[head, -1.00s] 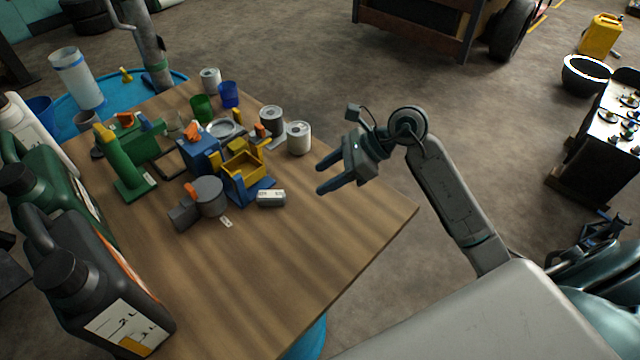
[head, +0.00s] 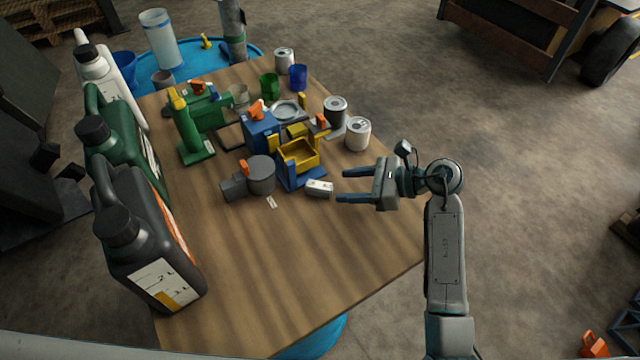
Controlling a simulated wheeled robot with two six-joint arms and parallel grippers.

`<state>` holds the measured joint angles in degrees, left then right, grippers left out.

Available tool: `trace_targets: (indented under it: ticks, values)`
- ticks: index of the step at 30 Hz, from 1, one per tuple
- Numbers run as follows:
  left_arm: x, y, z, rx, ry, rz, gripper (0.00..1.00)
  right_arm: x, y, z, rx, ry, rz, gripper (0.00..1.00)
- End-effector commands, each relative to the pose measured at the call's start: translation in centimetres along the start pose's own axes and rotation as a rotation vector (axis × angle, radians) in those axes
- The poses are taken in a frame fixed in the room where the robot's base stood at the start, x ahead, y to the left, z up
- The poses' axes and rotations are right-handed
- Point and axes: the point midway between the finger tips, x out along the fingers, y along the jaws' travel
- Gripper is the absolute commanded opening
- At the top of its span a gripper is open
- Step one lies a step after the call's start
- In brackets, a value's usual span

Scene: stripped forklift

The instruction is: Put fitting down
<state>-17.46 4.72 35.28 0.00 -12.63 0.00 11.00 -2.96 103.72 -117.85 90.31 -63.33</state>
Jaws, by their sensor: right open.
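My right gripper (head: 340,186) is open and empty, with its two fingers pointing left over the right part of the wooden table (head: 300,260). A small light grey piece with a pale label (head: 319,188), which may be the fitting, lies on the table just left of the fingertips. It looks apart from the fingers, beside a blue and yellow holder (head: 300,157). A dark grey round part with a side block and orange tab (head: 260,175) sits further left. I cannot tell for sure which piece is the fitting. My left gripper is not in view.
Grey cans (head: 358,133), a blue cup (head: 298,77) and a green cup (head: 269,86) stand at the back right. A green device (head: 190,130) stands behind. Tall jugs (head: 140,240) line the left edge. The table front is clear.

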Motion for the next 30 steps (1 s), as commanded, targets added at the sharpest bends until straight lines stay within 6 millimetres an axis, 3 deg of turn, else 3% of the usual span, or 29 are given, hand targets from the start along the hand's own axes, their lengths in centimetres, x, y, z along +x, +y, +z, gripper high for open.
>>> trace_targets:
  ticks: [12,21,30]
  values:
    - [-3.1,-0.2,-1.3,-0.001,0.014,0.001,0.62,4.7,0.4,0.0,0.003,0.000,0.001,0.53]
    - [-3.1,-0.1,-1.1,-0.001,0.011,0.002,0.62,5.3,0.4,-0.3,0.001,0.002,-0.001,0.53]
    - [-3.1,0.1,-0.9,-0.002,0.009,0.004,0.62,5.3,0.3,-0.2,0.001,0.002,-0.001,0.00]
